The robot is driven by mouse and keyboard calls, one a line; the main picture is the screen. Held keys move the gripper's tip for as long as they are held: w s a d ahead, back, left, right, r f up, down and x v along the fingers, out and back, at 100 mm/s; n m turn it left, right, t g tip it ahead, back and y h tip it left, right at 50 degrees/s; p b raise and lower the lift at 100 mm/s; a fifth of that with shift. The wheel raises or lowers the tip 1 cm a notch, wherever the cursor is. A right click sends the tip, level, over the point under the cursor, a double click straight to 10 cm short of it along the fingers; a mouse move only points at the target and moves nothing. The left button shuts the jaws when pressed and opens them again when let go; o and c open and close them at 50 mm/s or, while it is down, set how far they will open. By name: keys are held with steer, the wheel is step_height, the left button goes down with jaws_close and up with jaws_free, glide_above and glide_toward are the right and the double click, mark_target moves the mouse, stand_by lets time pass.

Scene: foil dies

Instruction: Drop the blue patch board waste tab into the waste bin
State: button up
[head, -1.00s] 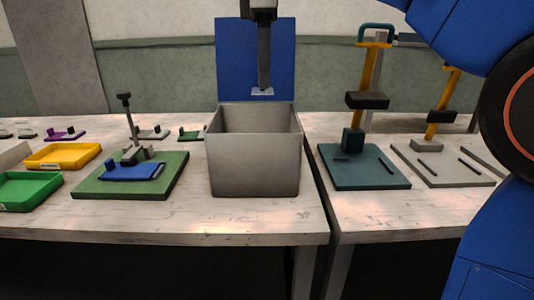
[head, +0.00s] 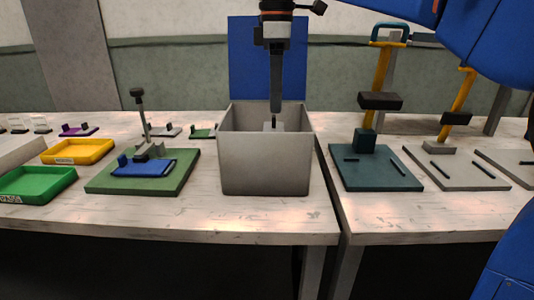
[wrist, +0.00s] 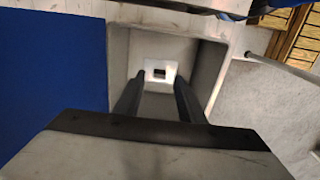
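The waste tab (wrist: 151,65) is a small pale, squarish piece with a dark centre in the wrist view. It also shows pale in the head view (head: 267,127), just inside the mouth of the waste bin. My gripper (wrist: 160,80) points straight down, with its two dark fingers about one tab width apart, and the tab sits between the fingertips. It appears shut on the tab, though the contact is small. The waste bin (head: 265,167) is a grey open box on the table. The bin's floor is hidden in the head view.
A blue panel (head: 240,60) stands behind the bin. Left of the bin is a green fixture (head: 105,184) with a blue board (head: 145,169). Yellow (head: 105,147) and green (head: 35,199) trays lie farther left. A dark teal press (head: 375,178) stands right of the bin.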

steer(key=shift+r, duration=0.1)
step_height(320, 180, up, 7)
steer(key=shift+r, duration=0.15)
stand_by(0.6)
